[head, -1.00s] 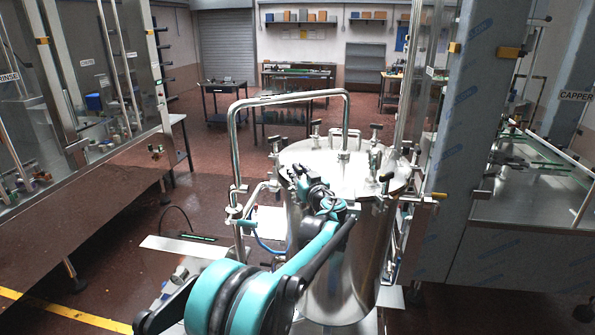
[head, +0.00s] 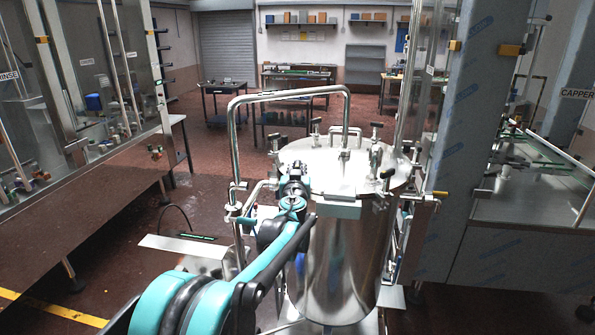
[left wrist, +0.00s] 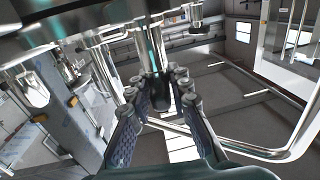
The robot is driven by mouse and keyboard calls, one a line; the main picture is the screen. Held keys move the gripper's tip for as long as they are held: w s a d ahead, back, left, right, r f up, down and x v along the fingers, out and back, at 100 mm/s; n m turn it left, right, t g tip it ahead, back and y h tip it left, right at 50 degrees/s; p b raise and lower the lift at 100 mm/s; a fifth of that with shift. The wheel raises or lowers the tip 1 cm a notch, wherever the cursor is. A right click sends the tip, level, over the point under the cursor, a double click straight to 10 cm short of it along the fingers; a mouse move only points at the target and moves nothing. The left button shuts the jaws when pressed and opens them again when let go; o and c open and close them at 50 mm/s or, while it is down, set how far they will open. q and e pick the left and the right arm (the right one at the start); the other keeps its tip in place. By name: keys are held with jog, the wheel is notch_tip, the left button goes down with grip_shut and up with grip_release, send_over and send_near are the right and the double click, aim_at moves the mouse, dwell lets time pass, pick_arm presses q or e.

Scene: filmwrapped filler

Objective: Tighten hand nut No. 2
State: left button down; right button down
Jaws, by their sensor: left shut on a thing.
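A steel vessel (head: 345,250) stands in the middle of the head view, with several T-shaped hand nuts around its round lid (head: 335,160). One hand nut (head: 275,145) is at the lid's left, another (head: 387,177) at its front right. My left gripper (head: 295,178) is at the lid's left front rim. In the left wrist view my left gripper (left wrist: 170,88) has its fingers closed around a dark, rounded upright piece (left wrist: 160,99) under the lid edge, apparently a hand nut. No number is readable on it, and the gripper covers it in the head view. My right gripper is out of view.
A bent steel pipe (head: 232,150) rises at the vessel's left and arches behind the lid. A tall film-wrapped column (head: 455,150) stands close on the right. A low steel plate (head: 180,245) lies at left.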

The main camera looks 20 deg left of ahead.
pick_arm(q)
jog(key=m+h, duration=0.2)
jog(key=h, duration=0.1)
jog(key=m+t+h+b, duration=0.1)
jog(key=m+h, duration=0.1)
jog(key=h, duration=0.2)
jog(key=shift+a+m, duration=0.2)
jog(key=shift+m, duration=0.1)
jog(key=m+h, duration=0.1)
jog(key=h, duration=0.1)
jog(key=m+h, duration=0.2)
jog(key=h, duration=0.1)
jog(key=shift+m+g+h, duration=0.3)
jog(key=m+g+h, duration=0.1)
jog(key=m+h, duration=0.1)
jog(key=h, duration=0.1)
jog(key=shift+m+g+h, duration=0.3)
jog(key=shift+g+h, duration=0.1)
jog(key=shift+d+r+m+g+h+p, duration=0.15)
jog(key=shift+m+g+h+p, duration=0.7)
jog(key=shift+m+g+h, duration=0.7)
jog(key=shift+h, duration=0.35)
jog(key=c, duration=1.5)
grip_release()
jog(key=shift+o, duration=0.2)
jog(key=v, duration=1.2)
